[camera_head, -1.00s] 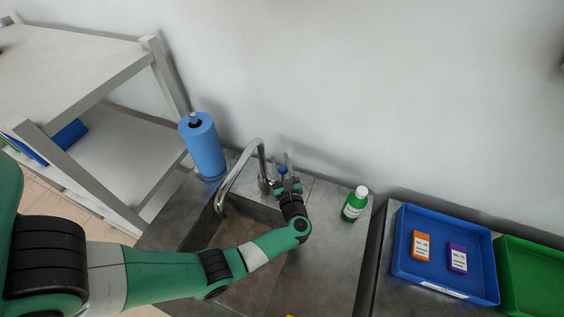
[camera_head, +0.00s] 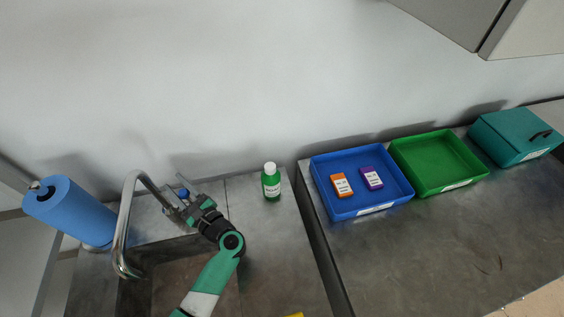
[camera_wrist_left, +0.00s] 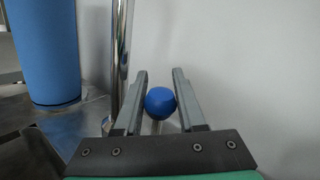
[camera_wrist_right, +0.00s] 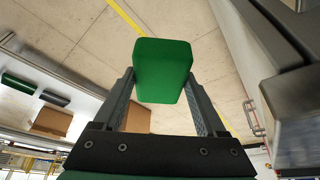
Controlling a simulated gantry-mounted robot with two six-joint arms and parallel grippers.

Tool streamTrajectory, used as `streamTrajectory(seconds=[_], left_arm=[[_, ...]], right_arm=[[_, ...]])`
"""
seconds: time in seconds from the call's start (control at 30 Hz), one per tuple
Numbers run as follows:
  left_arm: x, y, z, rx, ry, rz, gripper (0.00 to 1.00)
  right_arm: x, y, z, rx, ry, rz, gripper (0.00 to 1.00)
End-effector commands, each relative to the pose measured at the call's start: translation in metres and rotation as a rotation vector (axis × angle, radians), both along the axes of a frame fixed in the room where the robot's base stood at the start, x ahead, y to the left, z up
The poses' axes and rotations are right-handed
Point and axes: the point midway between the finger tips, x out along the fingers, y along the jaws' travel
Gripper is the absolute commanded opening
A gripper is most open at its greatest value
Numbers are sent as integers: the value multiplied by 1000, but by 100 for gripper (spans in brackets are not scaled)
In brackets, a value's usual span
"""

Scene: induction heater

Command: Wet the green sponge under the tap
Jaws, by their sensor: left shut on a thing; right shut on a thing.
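The curved metal tap (camera_head: 125,220) stands over the sink (camera_head: 195,288); part of its pipe also shows in the left wrist view (camera_wrist_left: 120,60). My left gripper (camera_head: 183,201) is at the tap's blue knob (camera_head: 184,191). In the left wrist view, my left gripper (camera_wrist_left: 160,74) has its fingers on either side of the blue knob (camera_wrist_left: 160,103), shut on it. In the right wrist view, my right gripper (camera_wrist_right: 159,76) is shut on the green sponge (camera_wrist_right: 164,66). The right arm and the sponge are outside the head view. No water stream is discernible.
A blue paper roll (camera_head: 70,208) stands left of the tap. A green bottle (camera_head: 271,184) stands behind the sink on the right. Farther right are a blue tray (camera_head: 350,211) with two small boxes, a green tray (camera_head: 440,186) and a teal case (camera_head: 510,135).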

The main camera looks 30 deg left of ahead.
Motion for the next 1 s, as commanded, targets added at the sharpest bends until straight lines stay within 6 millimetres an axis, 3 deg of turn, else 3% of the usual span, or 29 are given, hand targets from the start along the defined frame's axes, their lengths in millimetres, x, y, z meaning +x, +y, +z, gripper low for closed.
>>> streamTrajectory(seconds=[0.03, 0.17, 0.57, 0.6, 0.73, 1.0], left_arm=[[1, -4, -11, 19, -24, -6, 0], [-1, -5, -7, 57, -69, -5, 0], [-3, -6, 1, 76, -88, -4, 0], [-3, -6, 1, 75, -88, -4, 43], [-3, -6, 1, 75, -88, -4, 66], [-4, -5, 1, 74, -88, -1, 68]], right_arm=[[0, 0, -23, 0, 0, 0, 29], [0, 0, -39, 0, 0, 0, 29], [0, 0, -41, 0, 0, 0, 29], [0, 0, -41, 0, 0, 0, 29], [0, 0, -41, 0, 0, 0, 29], [0, 0, -41, 0, 0, 0, 29]])
